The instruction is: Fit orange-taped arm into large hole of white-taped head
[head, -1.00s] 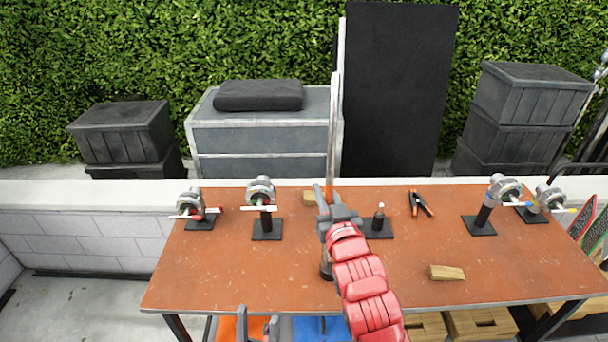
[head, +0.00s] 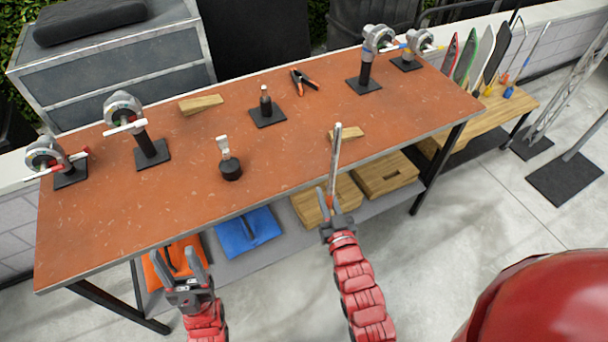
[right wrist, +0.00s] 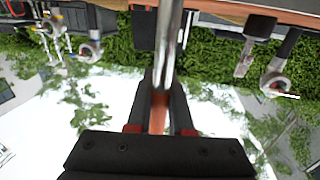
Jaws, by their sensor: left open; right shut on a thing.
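My right gripper (head: 330,217) is shut on a slim metal arm (head: 336,150), which stands nearly upright before the table's front edge. Orange tape (right wrist: 158,115) shows on the arm between the fingers in the right wrist view. My left gripper (head: 182,268) is open and empty, low before the table's left half. A round metal head with a white bar (head: 123,107) stands on a black post at the table's left; it looks like the white-taped one. Its large hole cannot be made out. A head (right wrist: 275,85) with a white bar also shows in the right wrist view.
A red-marked head (head: 45,155) stands far left; two more heads (head: 377,40) (head: 418,40) stand far right. A small black stand (head: 266,108), a dark round-based tool (head: 229,165), clamp (head: 304,80) and wooden wedges (head: 200,104) lie between. The table's (head: 110,220) front left is clear.

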